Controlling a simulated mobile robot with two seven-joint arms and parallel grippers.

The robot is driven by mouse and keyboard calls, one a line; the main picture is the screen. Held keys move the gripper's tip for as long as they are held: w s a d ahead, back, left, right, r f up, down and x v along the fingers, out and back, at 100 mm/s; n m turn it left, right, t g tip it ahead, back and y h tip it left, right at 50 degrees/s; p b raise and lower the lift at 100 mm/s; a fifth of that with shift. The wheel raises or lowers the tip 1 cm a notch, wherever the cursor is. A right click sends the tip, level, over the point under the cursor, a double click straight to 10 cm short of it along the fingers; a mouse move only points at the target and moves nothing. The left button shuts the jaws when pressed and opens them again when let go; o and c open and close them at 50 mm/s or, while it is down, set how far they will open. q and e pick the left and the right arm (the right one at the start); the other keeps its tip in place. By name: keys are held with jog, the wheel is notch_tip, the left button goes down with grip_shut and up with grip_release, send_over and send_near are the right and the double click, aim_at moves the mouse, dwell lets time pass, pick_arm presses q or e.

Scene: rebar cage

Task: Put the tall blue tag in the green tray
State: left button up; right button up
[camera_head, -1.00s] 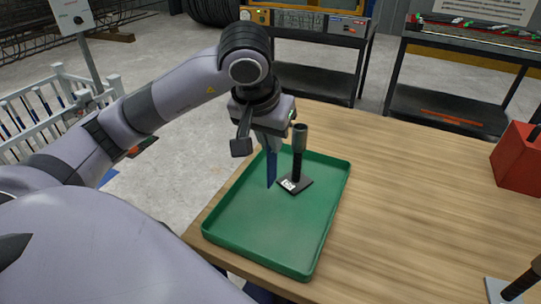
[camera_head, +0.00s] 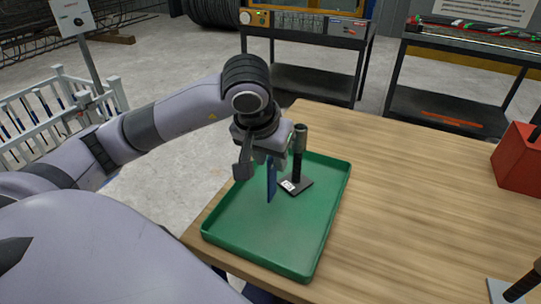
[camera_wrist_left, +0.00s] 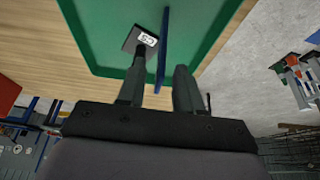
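The tall blue tag (camera_head: 271,182) is upright, narrow and flat, over the green tray (camera_head: 225,228). My left gripper (camera_head: 268,157) is above the tray, at the tag's upper end. In the left wrist view, the tag (camera_wrist_left: 163,45) shows edge-on between two spread fingers (camera_wrist_left: 161,70), with a gap on each side. I cannot tell whether the tag's lower end touches the tray floor. My right gripper is not in view.
A red box (camera_head: 518,158) and a plate with a black rod (camera_head: 505,290) are at the table's right. The wooden table (camera_head: 400,190) between is clear.

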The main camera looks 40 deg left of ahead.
pick_arm(q)
jog(key=shift+r, duration=0.2)
jog(key=p+v, duration=0.2)
jog(key=v, duration=1)
jog(key=shift+s+f, duration=0.1)
jog(key=shift+f, duration=0.05)
